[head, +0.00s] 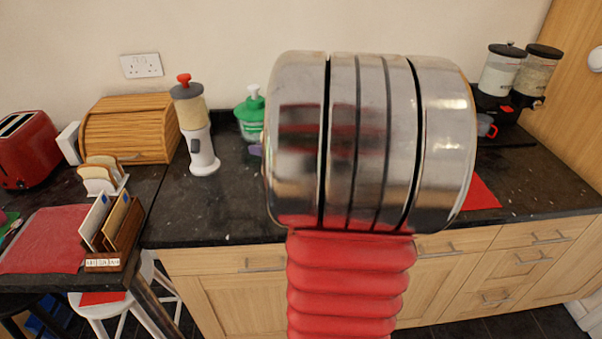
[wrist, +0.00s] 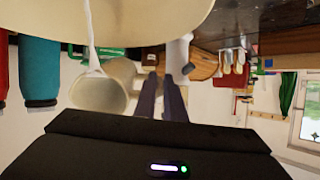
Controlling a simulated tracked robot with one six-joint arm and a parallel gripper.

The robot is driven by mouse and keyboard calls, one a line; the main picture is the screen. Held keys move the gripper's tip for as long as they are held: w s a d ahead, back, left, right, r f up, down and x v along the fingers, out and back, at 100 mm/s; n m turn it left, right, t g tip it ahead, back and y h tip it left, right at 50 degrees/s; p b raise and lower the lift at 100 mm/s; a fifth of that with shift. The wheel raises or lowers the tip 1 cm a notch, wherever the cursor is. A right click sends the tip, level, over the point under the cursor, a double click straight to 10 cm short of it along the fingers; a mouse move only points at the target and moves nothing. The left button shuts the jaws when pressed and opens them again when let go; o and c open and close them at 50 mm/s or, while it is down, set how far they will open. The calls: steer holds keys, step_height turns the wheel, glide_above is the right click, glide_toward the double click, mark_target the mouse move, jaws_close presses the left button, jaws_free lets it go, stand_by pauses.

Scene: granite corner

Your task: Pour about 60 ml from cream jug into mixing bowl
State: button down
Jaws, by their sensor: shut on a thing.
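The wrist view looks upside down, with the counter at its top. The cream jug (wrist: 98,92), a small off-white vessel, is tilted left of my fingers. My gripper (wrist: 161,96) is shut on its handle side; the exact grip is hard to see. A thin white stream (wrist: 91,40) runs between the jug's mouth and the mixing bowl. The mixing bowl (wrist: 150,18), large and cream-coloured, fills the top left of the wrist view; its inside and liquid level are hidden. In the head view my arm covers the middle, hiding jug, bowl and gripper.
On the dark counter stand a bread box (head: 130,130), a white dispenser with a red top (head: 195,125), a green-lidded container (head: 250,115) and jar dispensers (head: 505,75) at the right. A red toaster (head: 27,150) and a letter rack (head: 112,225) are at the left.

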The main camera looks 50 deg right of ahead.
steer(key=shift+f+t, duration=0.1)
steer(key=shift+t, duration=0.2)
steer(key=shift+w+r+g, duration=0.1)
steer(key=shift+r+g, duration=0.3)
steer(key=shift+g, duration=0.2)
steer(key=shift+r+g, duration=0.35)
steer(key=shift+g, duration=0.55)
steer(key=shift+r+g+y, duration=0.3)
steer(key=shift+r+g, duration=0.05)
steer(key=shift+g, duration=0.55)
steer(key=shift+w+f+g+b, duration=0.3)
steer(key=shift+f+g+b, duration=0.1)
steer(key=shift+g, duration=0.4)
steer(key=shift+w+d+r+g, duration=0.1)
steer(key=shift+w+r+g, duration=0.1)
steer(key=shift+g, duration=0.1)
steer(key=shift+w, duration=0.1)
